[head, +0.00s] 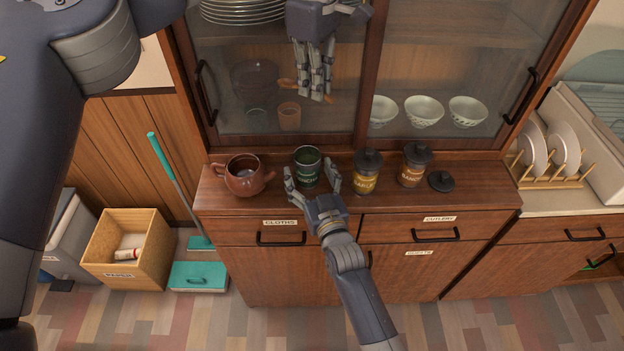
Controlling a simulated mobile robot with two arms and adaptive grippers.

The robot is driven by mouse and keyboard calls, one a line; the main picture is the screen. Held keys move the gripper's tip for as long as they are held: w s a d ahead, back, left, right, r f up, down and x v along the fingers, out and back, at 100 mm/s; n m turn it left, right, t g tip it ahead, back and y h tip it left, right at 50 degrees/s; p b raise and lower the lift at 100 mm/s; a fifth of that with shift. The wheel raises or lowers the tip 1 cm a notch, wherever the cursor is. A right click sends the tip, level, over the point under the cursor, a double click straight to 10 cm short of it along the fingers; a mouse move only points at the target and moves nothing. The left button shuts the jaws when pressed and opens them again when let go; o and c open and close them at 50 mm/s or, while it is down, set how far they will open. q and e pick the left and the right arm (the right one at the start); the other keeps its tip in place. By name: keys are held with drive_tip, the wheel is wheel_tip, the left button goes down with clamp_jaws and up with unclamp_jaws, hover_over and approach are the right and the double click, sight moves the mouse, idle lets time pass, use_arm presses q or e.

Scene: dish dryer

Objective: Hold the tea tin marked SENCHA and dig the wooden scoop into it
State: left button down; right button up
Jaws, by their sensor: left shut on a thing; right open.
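The green tea tin (307,168) stands upright and open on the wooden cabinet top; its label is partly covered and looks like SENCHA. My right gripper (311,181) is open, coming from the front, with a finger on each side of the tin; I cannot tell whether they touch it. My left gripper (315,88) is above and behind the tin, in front of the glass doors. It is shut on the wooden scoop (287,84), of which a brown end shows at its left; the rest is mostly hidden by the fingers.
A reddish-brown teapot (245,178) stands left of the tin. Two lidded tins, one with a yellow label (366,175) and one with a brown label (413,166), stand to its right. A loose black lid (441,181) lies beyond them. Glass cabinet doors (455,75) rise behind.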

drive_tip(key=c, duration=1.2)
use_arm(q)
drive_tip(key=shift+w+f+n, duration=0.1)
drive_tip(key=shift+f+n, duration=0.2)
drive_tip(key=shift+f, duration=0.15)
wheel_tip(320, 180, down, 5)
drive_tip(key=w+d+n+t+h, duration=0.1)
drive_tip(key=n+h, duration=0.5)
drive_tip(key=n, duration=0.6)
drive_tip(key=shift+w+d+f+t+h, duration=0.25)
drive_tip(key=shift+w+t, duration=0.6)
drive_tip(key=shift+t, duration=0.45)
